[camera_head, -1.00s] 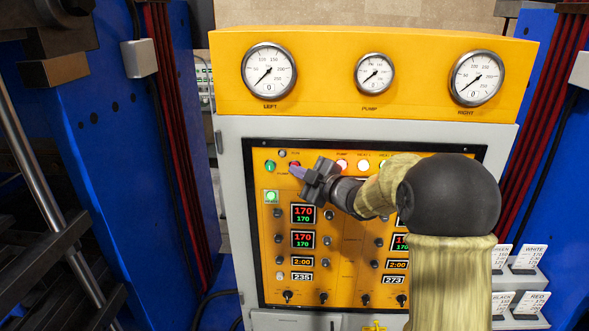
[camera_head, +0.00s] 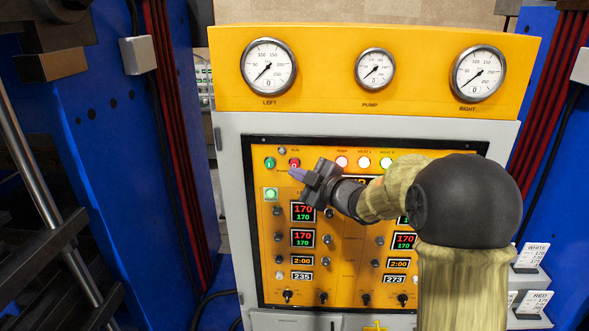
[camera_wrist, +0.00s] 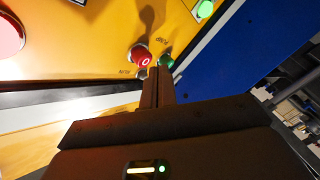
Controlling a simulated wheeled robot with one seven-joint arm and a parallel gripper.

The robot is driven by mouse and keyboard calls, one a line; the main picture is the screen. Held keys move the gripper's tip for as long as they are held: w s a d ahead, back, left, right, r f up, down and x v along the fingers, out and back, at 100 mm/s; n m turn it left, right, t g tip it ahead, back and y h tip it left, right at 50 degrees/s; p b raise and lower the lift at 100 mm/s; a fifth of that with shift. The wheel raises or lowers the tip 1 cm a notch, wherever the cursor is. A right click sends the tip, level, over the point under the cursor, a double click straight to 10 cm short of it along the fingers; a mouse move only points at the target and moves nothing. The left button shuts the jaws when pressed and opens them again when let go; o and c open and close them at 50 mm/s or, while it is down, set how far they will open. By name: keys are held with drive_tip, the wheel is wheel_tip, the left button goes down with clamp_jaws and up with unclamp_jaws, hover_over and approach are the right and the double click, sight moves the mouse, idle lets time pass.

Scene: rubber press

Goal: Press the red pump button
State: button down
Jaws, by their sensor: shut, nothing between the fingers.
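The red pump button (camera_head: 294,163), marked 0, sits at the top left of the yellow control panel. A green button (camera_head: 270,163) is just left of it. My gripper (camera_head: 296,173) is shut and empty, with its tips just below the red button in the head view. In the wrist view the red button (camera_wrist: 140,55) and the green button (camera_wrist: 166,62) show beyond the tips of my gripper (camera_wrist: 154,70). The tips appear very near the red button, but I cannot tell whether they touch it.
Lit pump and heat lamps (camera_head: 363,162) lie right of the red button. Displays (camera_head: 302,211) and knobs fill the panel below. Three gauges (camera_head: 269,66) are above. Blue press frames (camera_head: 110,140) flank the cabinet.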

drive_tip(key=shift+s, duration=0.1)
drive_tip(key=s+b, duration=0.2)
drive_tip(key=s, duration=0.3)
drive_tip(key=shift+a, duration=0.1)
idle(0.5)
idle(0.4)
